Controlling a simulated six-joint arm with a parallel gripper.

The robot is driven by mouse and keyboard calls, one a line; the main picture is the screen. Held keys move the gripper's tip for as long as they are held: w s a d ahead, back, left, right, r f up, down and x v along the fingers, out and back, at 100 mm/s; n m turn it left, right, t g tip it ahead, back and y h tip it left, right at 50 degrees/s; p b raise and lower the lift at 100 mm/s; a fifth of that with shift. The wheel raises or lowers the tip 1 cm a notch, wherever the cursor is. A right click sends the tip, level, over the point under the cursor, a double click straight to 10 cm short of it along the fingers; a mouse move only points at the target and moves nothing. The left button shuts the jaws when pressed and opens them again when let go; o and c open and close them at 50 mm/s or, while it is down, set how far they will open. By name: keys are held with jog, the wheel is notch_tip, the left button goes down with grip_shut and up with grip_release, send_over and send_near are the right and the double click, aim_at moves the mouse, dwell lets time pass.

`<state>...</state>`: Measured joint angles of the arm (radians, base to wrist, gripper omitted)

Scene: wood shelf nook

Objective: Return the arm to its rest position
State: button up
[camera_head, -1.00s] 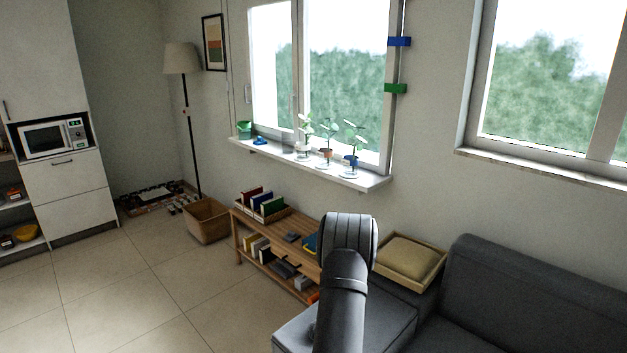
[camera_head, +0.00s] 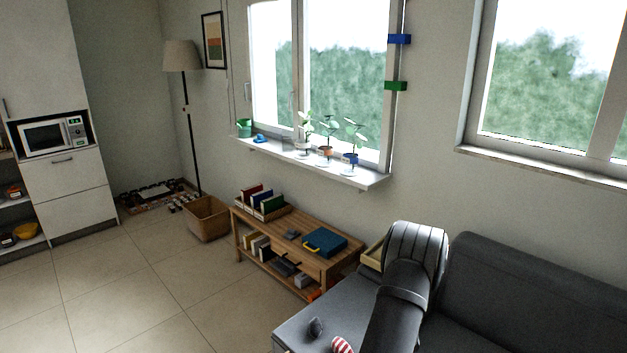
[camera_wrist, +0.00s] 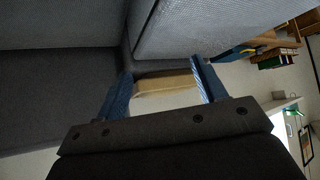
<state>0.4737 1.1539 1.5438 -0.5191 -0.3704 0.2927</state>
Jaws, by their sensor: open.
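My gripper (camera_wrist: 160,68) shows in the wrist view, its two blue fingers spread apart with nothing held between them. Beyond the gap lies the tan cushion (camera_wrist: 166,84) in its tray, at some distance from the fingers. In the head view my dark arm rises from the bottom edge, right of centre, in front of the grey sofa (camera_head: 530,290). It hides most of the cushion tray (camera_head: 372,257). The gripper fingers themselves do not show in the head view.
A wooden bench (camera_head: 335,262) holds a blue case (camera_head: 324,241) and several books (camera_head: 262,200). A small grey object (camera_head: 316,327) and a red-and-white striped one (camera_head: 342,345) lie at the sofa's near end. Potted plants (camera_head: 325,150) stand on the windowsill. Left floor is open.

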jog(key=s+d+f+m+h, duration=0.1)
jog(key=s+d+f+m, duration=0.1)
jog(key=s+d, duration=0.8)
jog(key=s+d+f+m+g+h, duration=0.1)
jog(key=s+d+f, duration=0.3)
jog(key=s+d, duration=0.7)
jog(key=d+m+h, duration=0.1)
jog(key=d, duration=0.4)
jog(key=shift+s+m+g, duration=0.25)
jog(key=shift+m+g, duration=0.05)
jog(key=shift+m, duration=0.1)
